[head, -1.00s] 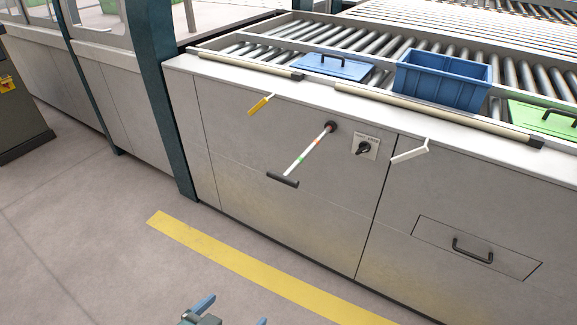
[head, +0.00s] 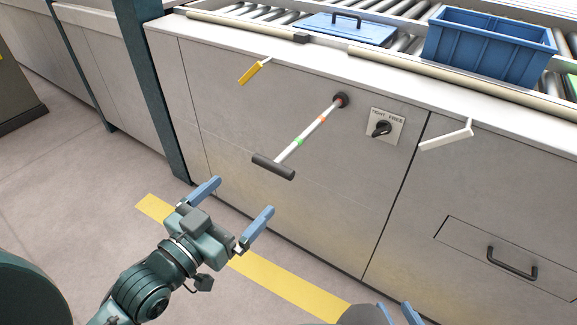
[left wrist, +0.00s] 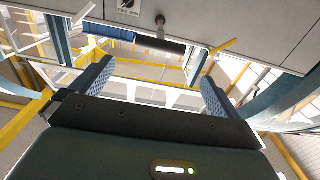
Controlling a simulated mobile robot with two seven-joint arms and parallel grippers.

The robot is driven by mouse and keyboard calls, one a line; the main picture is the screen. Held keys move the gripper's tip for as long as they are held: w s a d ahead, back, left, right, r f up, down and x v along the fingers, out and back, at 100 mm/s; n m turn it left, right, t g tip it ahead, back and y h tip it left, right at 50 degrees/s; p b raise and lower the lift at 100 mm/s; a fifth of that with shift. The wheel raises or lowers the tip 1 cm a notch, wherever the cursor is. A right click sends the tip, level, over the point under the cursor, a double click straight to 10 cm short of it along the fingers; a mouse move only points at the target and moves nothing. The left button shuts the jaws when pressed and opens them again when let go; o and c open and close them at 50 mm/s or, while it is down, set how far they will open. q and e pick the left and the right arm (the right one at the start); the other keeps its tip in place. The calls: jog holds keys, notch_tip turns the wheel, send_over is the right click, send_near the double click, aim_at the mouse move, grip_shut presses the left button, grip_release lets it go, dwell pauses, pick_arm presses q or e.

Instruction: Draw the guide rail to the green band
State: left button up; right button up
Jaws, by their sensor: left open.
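The guide rail (head: 311,131) is a white rod sticking out of a dark collar (head: 341,100) on the grey cabinet front. It carries an orange band (head: 321,120) nearer the collar and a green band (head: 299,142) nearer its black crossbar handle (head: 273,167). My left gripper (head: 240,197) is open and empty, below and left of the handle in the head view. In the left wrist view the handle (left wrist: 158,46) lies beyond the open fingers (left wrist: 152,84), apart from them. My right gripper (head: 399,312) shows only its blue fingertips at the bottom edge; its opening is unclear.
A rotary switch (head: 382,128), a yellow lever (head: 252,71) and a white lever (head: 446,136) stick out near the rail. A drawer handle (head: 511,263) is lower right. A blue bin (head: 489,48) and blue lid (head: 342,30) rest above. A teal post (head: 150,90) stands left.

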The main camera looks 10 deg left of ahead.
aim_at(270, 169)
pick_arm(q)
jog(key=x, duration=1.3)
jog(key=shift+f, duration=0.2)
jog(key=shift+c, duration=0.4)
